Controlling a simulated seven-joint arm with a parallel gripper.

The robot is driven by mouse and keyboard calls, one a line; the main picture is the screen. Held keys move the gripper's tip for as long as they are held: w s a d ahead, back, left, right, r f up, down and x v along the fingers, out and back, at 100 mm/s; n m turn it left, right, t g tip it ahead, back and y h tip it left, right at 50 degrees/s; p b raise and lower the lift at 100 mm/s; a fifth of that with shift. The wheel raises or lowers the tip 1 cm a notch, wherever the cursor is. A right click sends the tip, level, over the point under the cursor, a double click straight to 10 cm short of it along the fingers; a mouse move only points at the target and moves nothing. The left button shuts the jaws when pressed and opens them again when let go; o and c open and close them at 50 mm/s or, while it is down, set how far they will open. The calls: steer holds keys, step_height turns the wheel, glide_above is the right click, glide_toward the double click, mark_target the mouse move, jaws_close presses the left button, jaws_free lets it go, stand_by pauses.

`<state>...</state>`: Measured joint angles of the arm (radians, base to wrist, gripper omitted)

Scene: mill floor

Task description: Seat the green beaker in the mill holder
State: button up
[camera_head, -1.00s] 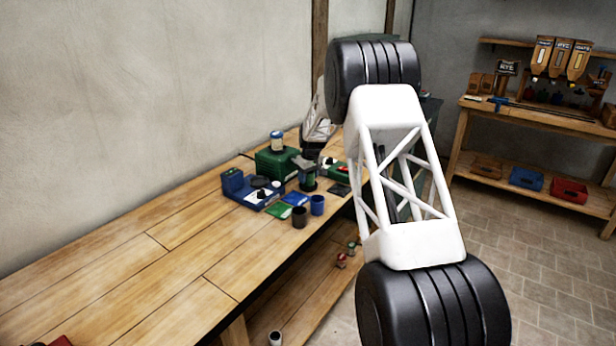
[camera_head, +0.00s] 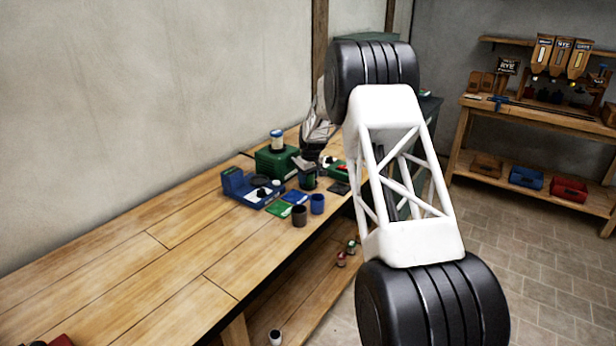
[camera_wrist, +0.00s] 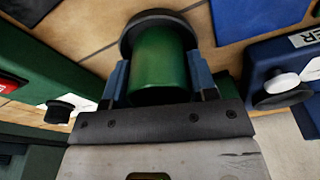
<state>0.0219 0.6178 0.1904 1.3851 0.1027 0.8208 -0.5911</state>
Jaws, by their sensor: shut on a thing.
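The green beaker (camera_wrist: 160,62) stands between the two blue fingers of my gripper (camera_wrist: 159,80) in the wrist view, and the fingers are shut on its sides. A dark round ring (camera_wrist: 128,40), wider than the beaker, shows at its far end. It looks like the holder, but I cannot tell how deep the beaker sits in it. In the head view the beaker (camera_head: 307,179) is small and dark on the bench, with my gripper (camera_head: 309,165) over it and partly hiding it.
A blue machine (camera_head: 237,186) with a knob stands left of the beaker, and a green box (camera_head: 272,163) behind it. A dark cup (camera_head: 299,216) and a blue cup (camera_head: 317,204) stand in front, near flat green (camera_head: 279,209) and blue (camera_head: 295,197) pads.

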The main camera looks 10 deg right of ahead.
mark_target(311, 185)
steer(key=shift+f, duration=0.1)
steer(key=o, duration=0.7)
step_height(311, 185, up, 11)
steer(key=s, duration=0.1)
steer(key=shift+s+d, duration=0.2)
steer(key=shift+d, duration=0.2)
stand_by(1.0)
stand_by(0.6)
